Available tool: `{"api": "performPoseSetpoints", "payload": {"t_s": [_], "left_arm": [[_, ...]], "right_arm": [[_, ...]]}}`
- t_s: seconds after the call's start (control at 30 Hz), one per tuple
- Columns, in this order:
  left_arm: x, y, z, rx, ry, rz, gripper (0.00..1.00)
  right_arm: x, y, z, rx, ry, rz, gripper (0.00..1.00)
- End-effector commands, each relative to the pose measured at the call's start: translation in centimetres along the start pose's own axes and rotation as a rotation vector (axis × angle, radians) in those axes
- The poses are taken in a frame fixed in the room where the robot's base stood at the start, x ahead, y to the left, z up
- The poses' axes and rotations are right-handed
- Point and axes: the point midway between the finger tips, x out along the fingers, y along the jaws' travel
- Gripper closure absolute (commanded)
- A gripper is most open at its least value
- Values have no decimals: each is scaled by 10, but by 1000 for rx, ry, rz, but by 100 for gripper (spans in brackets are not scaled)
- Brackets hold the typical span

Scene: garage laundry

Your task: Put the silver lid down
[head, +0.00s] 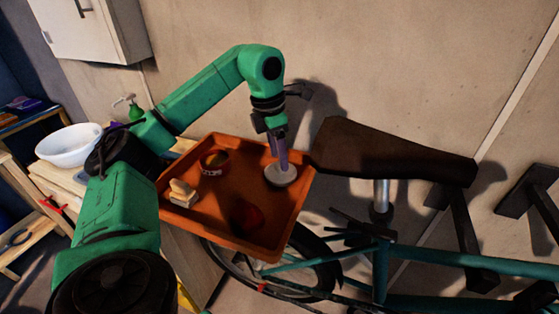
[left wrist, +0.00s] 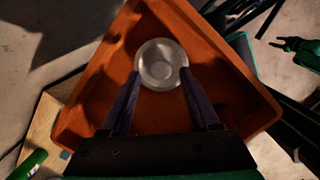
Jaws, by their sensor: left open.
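The silver lid (head: 281,176) is a round, pale metal disc lying in the orange tray (head: 222,232), near the tray's right side. In the left wrist view the lid (left wrist: 161,64) lies just beyond and between my fingertips, near a corner of the tray (left wrist: 240,98). My left gripper (head: 279,164) points down over the lid with its two purple fingers apart. In the left wrist view the fingers of this gripper (left wrist: 161,76) are at either side of the lid's near edge; whether they touch it I cannot tell. My right gripper is not in view.
A white bowl (head: 68,144) is at the left.

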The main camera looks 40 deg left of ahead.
Motion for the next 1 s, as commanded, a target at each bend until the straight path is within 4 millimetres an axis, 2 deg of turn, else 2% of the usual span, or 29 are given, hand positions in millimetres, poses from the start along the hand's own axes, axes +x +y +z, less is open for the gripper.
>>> {"api": "performPoseSetpoints", "payload": {"t_s": [0.13, 0.23, 0.3, 0.43, 1.0], "left_arm": [[-45, 0, 2, 1, -7, 1, 38], [-74, 0, 2, 0, -5, 1, 38], [-91, 0, 2, -1, -2, 2, 38], [-98, 0, 1, -1, -1, 0, 38], [-96, 0, 0, 0, -1, 0, 38]], "right_arm": [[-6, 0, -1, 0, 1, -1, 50], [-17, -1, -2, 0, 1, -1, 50], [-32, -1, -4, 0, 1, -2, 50], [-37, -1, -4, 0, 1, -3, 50], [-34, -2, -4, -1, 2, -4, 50]]}}
